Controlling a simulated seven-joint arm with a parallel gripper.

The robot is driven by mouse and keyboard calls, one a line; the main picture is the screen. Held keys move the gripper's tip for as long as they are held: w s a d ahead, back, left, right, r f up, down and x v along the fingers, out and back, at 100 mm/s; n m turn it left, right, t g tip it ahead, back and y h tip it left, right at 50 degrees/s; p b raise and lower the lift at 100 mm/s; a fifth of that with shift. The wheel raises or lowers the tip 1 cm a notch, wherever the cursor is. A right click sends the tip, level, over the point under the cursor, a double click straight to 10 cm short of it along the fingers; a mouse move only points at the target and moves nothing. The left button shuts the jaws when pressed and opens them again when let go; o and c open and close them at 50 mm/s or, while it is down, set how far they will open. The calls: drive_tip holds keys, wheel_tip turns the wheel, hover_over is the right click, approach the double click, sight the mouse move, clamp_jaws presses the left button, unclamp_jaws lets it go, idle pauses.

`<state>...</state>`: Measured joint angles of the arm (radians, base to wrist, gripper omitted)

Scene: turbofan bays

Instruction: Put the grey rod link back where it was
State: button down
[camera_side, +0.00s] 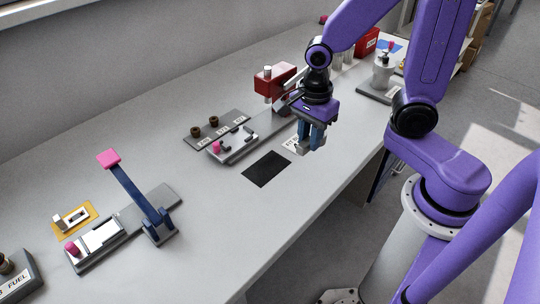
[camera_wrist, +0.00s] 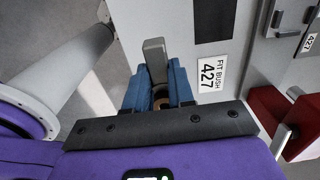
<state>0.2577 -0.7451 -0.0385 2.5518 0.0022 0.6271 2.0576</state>
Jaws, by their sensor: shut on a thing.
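My gripper (camera_side: 312,140) is shut on the grey rod link (camera_wrist: 155,62) and holds it over the bench near its front edge. In the wrist view the link sticks out between the two blue fingers (camera_wrist: 158,92), and a brownish ring shows at its near end between them. In the side view only a small grey part of the link (camera_side: 303,149) shows below the fingers. I cannot tell how far it is above the bench.
A black mat (camera_side: 266,169) lies left of my gripper. A grey fixture with a pink knob (camera_side: 217,147) and a red-topped device (camera_side: 274,78) stand behind. A blue lever with a pink end (camera_side: 135,186) rises further left.

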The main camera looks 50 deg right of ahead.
drive_tip(key=shift+w, duration=0.8)
hover_over(270, 165)
drive_tip(key=s, duration=0.2)
drive_tip(key=f, duration=0.6)
drive_tip(key=shift+w+d+f, duration=0.1)
drive_tip(key=shift+w+f, duration=0.15)
drive_tip(key=shift+f, duration=0.15)
drive_tip(key=shift+w+f, duration=0.7)
drive_tip(key=shift+f, duration=0.1)
drive_tip(key=shift+w+f, duration=0.1)
drive_tip(key=shift+f, duration=1.45)
drive_tip(key=c, duration=1)
unclamp_jaws()
drive_tip(key=shift+f, duration=0.15)
